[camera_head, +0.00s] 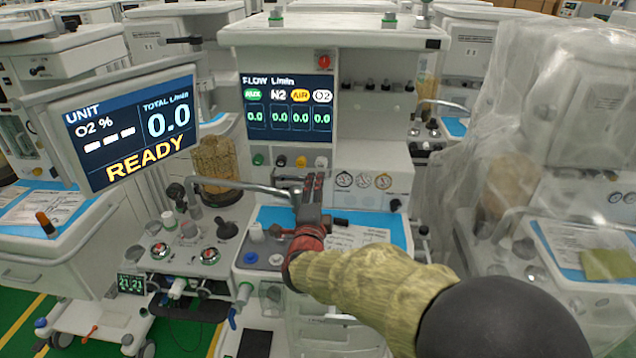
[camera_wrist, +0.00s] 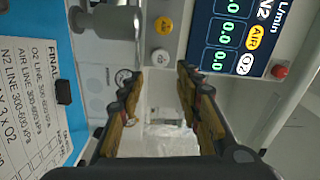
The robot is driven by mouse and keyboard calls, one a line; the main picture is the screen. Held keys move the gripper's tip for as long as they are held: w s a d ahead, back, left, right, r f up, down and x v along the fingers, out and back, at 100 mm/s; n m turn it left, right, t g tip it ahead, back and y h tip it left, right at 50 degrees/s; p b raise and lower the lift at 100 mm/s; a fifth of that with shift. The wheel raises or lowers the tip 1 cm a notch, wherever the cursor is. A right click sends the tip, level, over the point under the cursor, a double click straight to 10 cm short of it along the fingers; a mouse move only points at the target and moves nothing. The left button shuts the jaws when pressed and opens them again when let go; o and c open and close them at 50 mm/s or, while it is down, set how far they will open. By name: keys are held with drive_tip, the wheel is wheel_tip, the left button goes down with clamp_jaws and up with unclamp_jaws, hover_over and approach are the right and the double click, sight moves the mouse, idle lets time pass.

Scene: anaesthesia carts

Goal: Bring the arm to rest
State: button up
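My gripper (camera_head: 312,182) is stretched out in front of the central anaesthesia cart (camera_head: 340,38), over its worktop with the blue mat (camera_head: 398,232). In the wrist view my gripper (camera_wrist: 158,72) shows two fingers set well apart, with nothing held between them. In the head view the fingers overlap, and the gap cannot be seen. My forearm, in a yellowish sleeve, comes in from the lower right and hides part of the worktop and the cart's lower front.
A metal bar (camera_head: 235,186) runs beside my gripper. The flow panel (camera_head: 288,103) stands behind it. A READY monitor (camera_head: 128,128) stands at the left. A plastic-covered cart (camera_head: 560,130) is close on the right. A printed sheet (camera_wrist: 28,85) lies at the left in the wrist view.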

drive_tip(key=shift+s, duration=0.1)
drive_tip(key=s+d+r+n+g+y+p, duration=0.45)
drive_tip(key=s+d+r+n, duration=0.5)
drive_tip(key=s, duration=0.25)
drive_tip(key=s+d+f+n+g+h+p, duration=0.1)
drive_tip(key=s+d, duration=0.6)
drive_tip(key=s, duration=0.7)
drive_tip(key=s+d+f+n+g+h+p, duration=0.1)
drive_tip(key=s+d+f+n+g+h, duration=0.2)
drive_tip(key=s, duration=1)
drive_tip(key=d+n+g, duration=0.3)
drive_tip(key=d+g, duration=0.1)
drive_tip(key=shift+s+f+p, duration=0.2)
drive_tip(key=shift+s+p, duration=0.1)
drive_tip(key=shift+s, duration=0.1)
